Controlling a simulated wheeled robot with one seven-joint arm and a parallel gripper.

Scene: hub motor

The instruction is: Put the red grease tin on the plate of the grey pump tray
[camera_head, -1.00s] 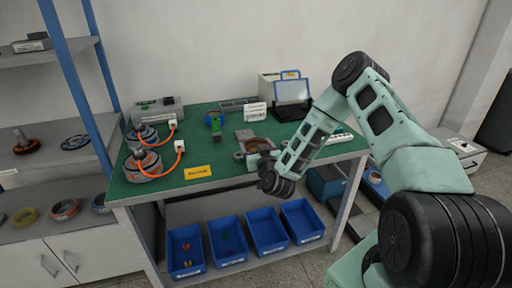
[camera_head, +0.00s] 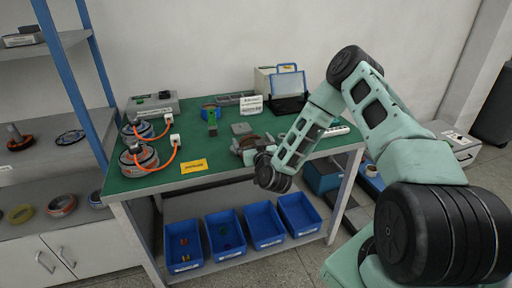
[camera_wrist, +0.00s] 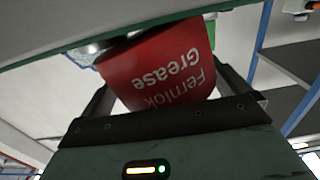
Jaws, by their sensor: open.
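The red grease tin (camera_wrist: 165,75), with white lettering reading Fernlok Grease, fills the middle of the wrist view. It sits tilted between the two fingers of my gripper (camera_wrist: 168,88). The fingers are open; whether either touches the tin is unclear. In the head view my wrist is over the front edge of the green-topped bench (camera_head: 215,172), and my fingertips and the tin cannot be made out. I cannot identify the grey pump tray or its plate for certain in either view.
Several blue bins (camera_head: 224,235) stand below. A shelf rack (camera_head: 75,60) is at left.

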